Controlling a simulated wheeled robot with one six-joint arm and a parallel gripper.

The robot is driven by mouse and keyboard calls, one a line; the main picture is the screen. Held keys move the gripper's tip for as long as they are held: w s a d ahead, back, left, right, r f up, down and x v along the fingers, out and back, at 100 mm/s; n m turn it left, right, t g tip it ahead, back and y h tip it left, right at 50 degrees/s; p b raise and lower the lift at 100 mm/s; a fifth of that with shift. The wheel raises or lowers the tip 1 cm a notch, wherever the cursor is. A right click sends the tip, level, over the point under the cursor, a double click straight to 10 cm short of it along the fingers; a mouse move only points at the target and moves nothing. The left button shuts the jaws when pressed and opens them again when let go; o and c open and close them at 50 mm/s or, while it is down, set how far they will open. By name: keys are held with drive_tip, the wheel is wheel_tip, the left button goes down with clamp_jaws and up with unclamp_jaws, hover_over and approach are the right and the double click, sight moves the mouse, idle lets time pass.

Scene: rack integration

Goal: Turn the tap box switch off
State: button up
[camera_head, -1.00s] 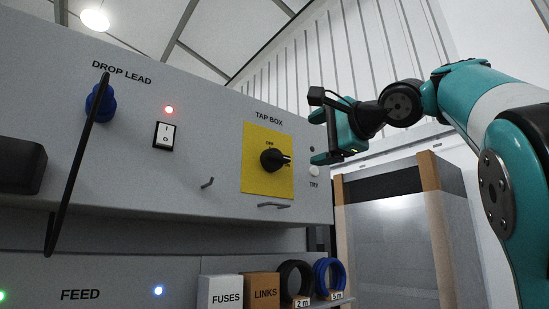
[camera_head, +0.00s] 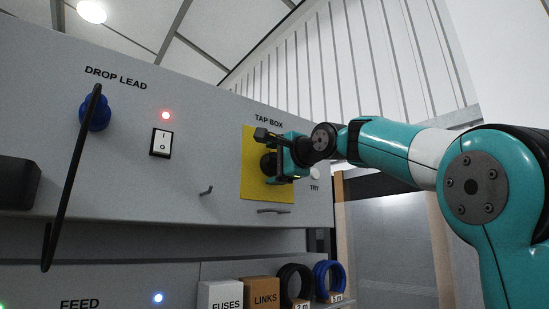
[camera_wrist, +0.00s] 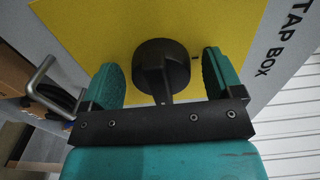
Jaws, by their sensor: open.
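The tap box switch is a black rotary knob (camera_wrist: 160,68) on a yellow plate (camera_wrist: 85,30) under the label TAP BOX. In the head view the yellow plate (camera_head: 253,180) shows, with the knob (camera_head: 268,163) partly hidden by my gripper (camera_head: 272,160). In the wrist view my gripper (camera_wrist: 166,75) is open, one teal finger on each side of the knob, with a gap visible on both sides. The ON and OFF marks are hidden, so the switch's setting cannot be read.
A bent metal handle (camera_wrist: 43,85) sticks out beside the plate in the wrist view. A round white TRY button (camera_head: 314,174) is to the right. The drop lead switch (camera_head: 161,143), a red light (camera_head: 166,115) and a blue plug (camera_head: 96,112) are to the left.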

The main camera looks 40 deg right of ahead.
drive_tip(key=shift+w, duration=0.15)
drive_tip(key=c, duration=0.9)
